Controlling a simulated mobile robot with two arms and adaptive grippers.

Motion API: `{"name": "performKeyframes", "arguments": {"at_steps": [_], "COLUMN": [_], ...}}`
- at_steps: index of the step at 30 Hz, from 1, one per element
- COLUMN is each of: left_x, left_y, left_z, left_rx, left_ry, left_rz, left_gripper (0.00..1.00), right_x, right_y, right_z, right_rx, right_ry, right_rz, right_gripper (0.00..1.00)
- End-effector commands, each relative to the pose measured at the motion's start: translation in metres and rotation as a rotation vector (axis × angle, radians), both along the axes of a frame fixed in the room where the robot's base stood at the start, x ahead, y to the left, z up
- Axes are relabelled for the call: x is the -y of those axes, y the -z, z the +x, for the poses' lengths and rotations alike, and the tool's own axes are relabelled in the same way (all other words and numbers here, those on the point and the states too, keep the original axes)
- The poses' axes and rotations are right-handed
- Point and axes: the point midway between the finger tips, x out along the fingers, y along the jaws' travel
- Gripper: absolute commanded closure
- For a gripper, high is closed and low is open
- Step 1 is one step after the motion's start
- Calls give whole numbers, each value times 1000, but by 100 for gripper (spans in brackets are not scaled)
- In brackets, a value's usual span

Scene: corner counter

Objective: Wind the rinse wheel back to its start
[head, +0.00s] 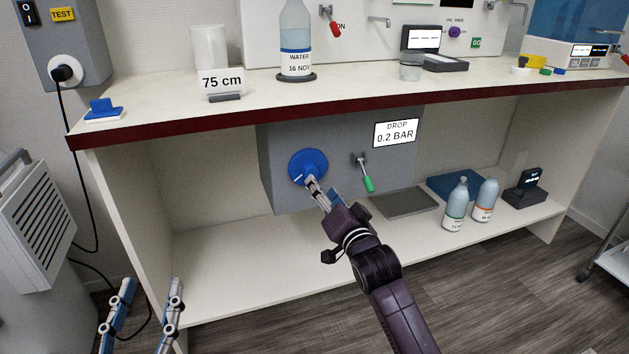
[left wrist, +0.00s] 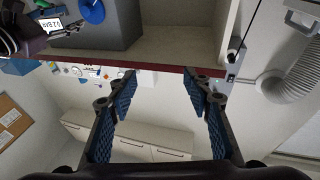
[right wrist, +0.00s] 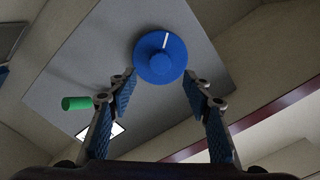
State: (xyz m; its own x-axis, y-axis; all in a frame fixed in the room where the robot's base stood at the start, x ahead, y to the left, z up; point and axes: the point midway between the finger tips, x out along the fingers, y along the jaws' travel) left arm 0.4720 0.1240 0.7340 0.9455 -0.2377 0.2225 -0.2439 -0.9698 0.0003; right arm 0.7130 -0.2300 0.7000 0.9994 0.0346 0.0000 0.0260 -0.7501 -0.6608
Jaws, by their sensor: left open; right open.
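The rinse wheel is a round blue knob (head: 308,167) with a white mark, on the front of a grey box (head: 285,190) under the counter. In the right wrist view the wheel (right wrist: 160,57) lies between and just beyond the fingertips, its white mark toward the top. My right gripper (head: 313,186) is open at the wheel's lower edge; contact cannot be told. It also shows in the right wrist view (right wrist: 160,75). My left gripper (head: 148,290) is open and empty, low at the left in front of the cabinet's side panel; its fingers show in the left wrist view (left wrist: 158,80).
A green-handled lever (head: 368,183) hangs right of the wheel, below a display (head: 396,132) reading "DROP 0.2 BAR". Two bottles (head: 456,205) (head: 486,199) and a grey tray (head: 404,203) stand on the lower shelf. The counter edge (head: 350,111) overhangs the box. The shelf's left part is clear.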

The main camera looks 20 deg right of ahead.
Motion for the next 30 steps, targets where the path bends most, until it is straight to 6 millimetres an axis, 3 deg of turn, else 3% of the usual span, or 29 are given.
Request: {"name": "performKeyframes", "arguments": {"at_steps": [9, 15, 21, 30], "left_x": [2, 0, -1, -1], "left_y": [-56, -83, -95, -97], "left_z": [-21, -40, -50, -51], "left_rx": [277, 419, 487, 496], "left_ry": [17, 24, 28, 28], "left_rz": [-76, -118, -137, -139], "left_gripper": [54, 54, 54, 54], "right_x": [-1, -2, -2, -2], "right_y": [1, 1, 0, 0], "right_z": [40, 59, 67, 68], "right_rx": [2, 2, 0, 0], "right_ry": [1, 0, 0, 0], "right_rz": [-6, -7, -7, -7], "right_gripper": [54, 54, 54, 54]}}
